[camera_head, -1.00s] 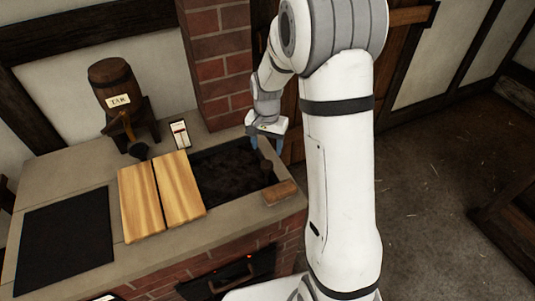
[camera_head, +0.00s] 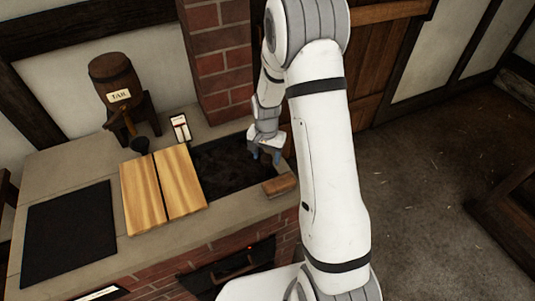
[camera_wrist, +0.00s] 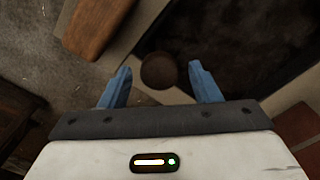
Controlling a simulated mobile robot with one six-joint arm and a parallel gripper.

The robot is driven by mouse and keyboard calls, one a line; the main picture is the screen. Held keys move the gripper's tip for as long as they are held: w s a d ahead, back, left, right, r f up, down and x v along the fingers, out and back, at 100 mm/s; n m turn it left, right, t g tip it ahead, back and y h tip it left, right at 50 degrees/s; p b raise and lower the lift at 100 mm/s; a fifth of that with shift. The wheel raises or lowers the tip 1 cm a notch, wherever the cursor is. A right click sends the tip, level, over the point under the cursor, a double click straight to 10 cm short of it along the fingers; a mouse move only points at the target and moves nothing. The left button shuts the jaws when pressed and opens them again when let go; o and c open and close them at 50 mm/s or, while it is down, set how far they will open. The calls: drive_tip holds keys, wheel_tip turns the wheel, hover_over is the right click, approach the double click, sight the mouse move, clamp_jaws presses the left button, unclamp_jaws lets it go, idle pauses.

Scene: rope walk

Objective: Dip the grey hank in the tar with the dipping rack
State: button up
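My gripper (camera_head: 264,157) is over the right end of a dark sunken trough (camera_head: 225,160) in the brick-fronted counter. In the wrist view my gripper (camera_wrist: 161,84) is open, with its two blue fingers apart. A round brown wooden knob (camera_wrist: 158,71) shows between the fingers, and I see no contact with it. The trough's dark, rough contents (camera_wrist: 235,40) may be the tar. A barrel (camera_head: 117,82) labelled TAR stands at the back left with a tap and a small dark pot below. I cannot make out the grey hank or the dipping rack.
Two light wooden boards (camera_head: 164,188) lie left of the trough. A brown wooden block (camera_head: 280,186) is on the counter's right rim, close to my gripper. A black mat or plate (camera_head: 69,235) is at the left. A small white labelled object (camera_head: 180,128) stands behind.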

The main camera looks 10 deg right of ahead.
clamp_jaws()
wheel_tip(320, 180, up, 9)
drive_tip(key=p, duration=0.3)
drive_tip(key=shift+w, duration=0.15)
idle(0.3)
drive_tip(key=shift+c, duration=1.5)
unclamp_jaws()
drive_tip(key=shift+r, duration=0.1)
drive_tip(key=o, duration=0.4)
